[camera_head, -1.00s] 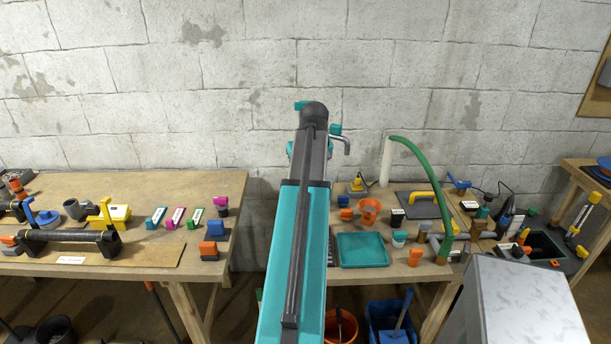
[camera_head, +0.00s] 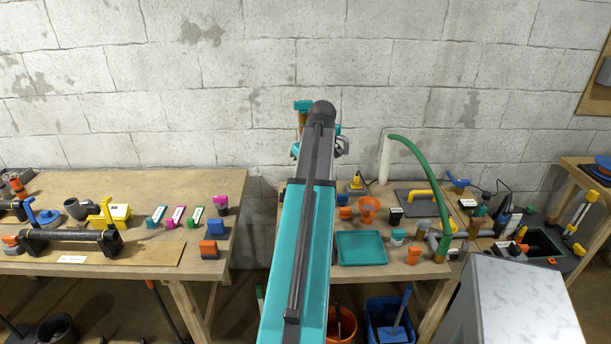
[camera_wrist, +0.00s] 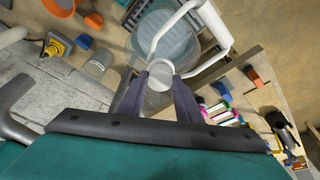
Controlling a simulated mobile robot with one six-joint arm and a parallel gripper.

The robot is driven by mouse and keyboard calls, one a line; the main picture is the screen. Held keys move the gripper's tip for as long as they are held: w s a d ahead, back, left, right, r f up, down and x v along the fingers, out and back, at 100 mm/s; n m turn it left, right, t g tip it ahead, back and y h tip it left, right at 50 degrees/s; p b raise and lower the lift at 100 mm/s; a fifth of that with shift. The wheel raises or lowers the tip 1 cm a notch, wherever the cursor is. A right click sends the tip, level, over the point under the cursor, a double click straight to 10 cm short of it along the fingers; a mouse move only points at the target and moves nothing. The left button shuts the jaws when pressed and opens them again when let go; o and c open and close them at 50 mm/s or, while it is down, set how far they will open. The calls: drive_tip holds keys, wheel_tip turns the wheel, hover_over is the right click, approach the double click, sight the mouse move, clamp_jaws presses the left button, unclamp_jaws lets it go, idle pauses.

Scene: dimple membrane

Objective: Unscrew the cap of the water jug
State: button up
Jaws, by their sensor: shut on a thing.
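The water jug (camera_wrist: 178,43) shows in the wrist view as a pale, see-through blue round body, with a white bar (camera_wrist: 210,22) like a handle curving at its side. Its cap (camera_wrist: 160,73) is a small pale disc nearer the camera. My gripper (camera_wrist: 160,82) has its two dark purple fingers on opposite sides of the cap, shut on it. I cannot tell whether the cap is loose on the neck. In the head view my arm covers the jug and cap, and my gripper is not visible there.
In the head view, a teal tray (camera_head: 361,248), an orange funnel (camera_head: 367,207) and a green hose (camera_head: 425,180) are on the right bench. The left bench (camera_head: 150,190) holds coloured blocks and a pipe assembly. A block wall stands behind; a gap separates the benches.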

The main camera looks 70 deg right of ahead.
drive_tip(key=shift+s+n+y, duration=0.1)
drive_tip(key=shift+n+y, duration=0.3)
drive_tip(key=shift+n, duration=0.7)
drive_tip(key=shift+n, duration=0.3)
drive_tip(key=shift+d+n+t+y+p, duration=0.25)
drive_tip(key=shift+n+y+p, duration=0.2)
drive_tip(key=shift+n, duration=0.75)
drive_tip(key=shift+a+n, duration=0.1)
drive_tip(key=shift+n, duration=0.7)
drive_tip(key=shift+y, duration=0.25)
drive_tip(key=n, duration=0.3)
drive_tip(key=shift+y, duration=0.4)
drive_tip(key=shift+f+n, duration=0.1)
drive_tip(key=shift+n, duration=0.7)
